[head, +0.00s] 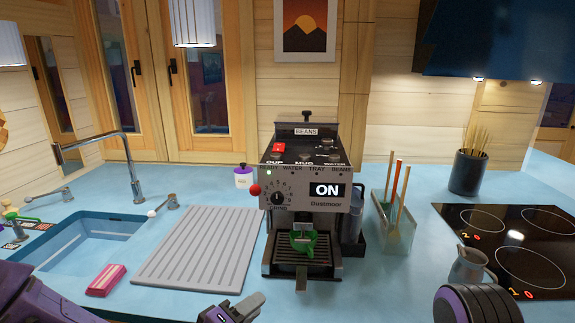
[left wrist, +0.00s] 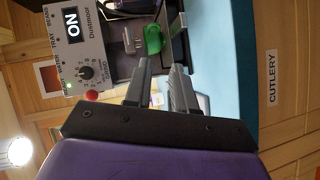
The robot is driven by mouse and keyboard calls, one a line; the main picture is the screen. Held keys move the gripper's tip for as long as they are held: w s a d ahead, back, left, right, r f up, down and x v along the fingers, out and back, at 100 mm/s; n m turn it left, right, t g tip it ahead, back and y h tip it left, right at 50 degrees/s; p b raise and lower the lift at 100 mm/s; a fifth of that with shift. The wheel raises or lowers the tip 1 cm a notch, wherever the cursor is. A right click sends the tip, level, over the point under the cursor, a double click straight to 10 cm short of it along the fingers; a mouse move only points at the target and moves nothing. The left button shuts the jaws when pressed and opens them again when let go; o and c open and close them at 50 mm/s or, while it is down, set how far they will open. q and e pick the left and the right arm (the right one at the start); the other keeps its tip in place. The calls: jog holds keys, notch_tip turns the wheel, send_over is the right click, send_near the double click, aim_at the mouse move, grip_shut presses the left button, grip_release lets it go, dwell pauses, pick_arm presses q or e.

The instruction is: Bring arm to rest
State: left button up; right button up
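My left gripper (head: 232,308) is at the bottom of the head view, in front of the counter edge near the grey drainboard. In the left wrist view its two grey fingers (left wrist: 158,90) stand apart with nothing between them. The coffee machine (head: 305,185) reads ON, and a green cup (head: 303,243) sits under its spout. The green cup also shows in the left wrist view (left wrist: 153,39), beyond the fingers and apart from them.
A ribbed grey drainboard (head: 195,250) lies left of the machine, beside the sink (head: 80,245) and a pink sponge (head: 106,280). Blue counter between is free.

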pick_arm(q)
jog(key=s+a+f+g+y, duration=0.2)
jog(key=s+a+f+y, duration=0.4)
jog(key=f, duration=0.5)
jog(key=s+a+f+g+y, duration=0.2)
jog(key=s+a+f+y, duration=0.1)
jog(key=a+f, duration=0.75)
jog(key=s+a+f+g+y, duration=0.1)
jog(key=s+a+f+g, duration=0.1)
jog(key=s+f, duration=0.4)
jog(key=s+a+f+m+g+y+b, duration=0.1)
jog(key=s+a+f+g+y, duration=0.1)
jog(key=s, duration=1)
notch_tip(320, 180, down, 4)
jog(key=shift+a+r+g, duration=0.1)
jog(key=shift+a+g, duration=0.6)
jog(key=shift+a, duration=0.5)
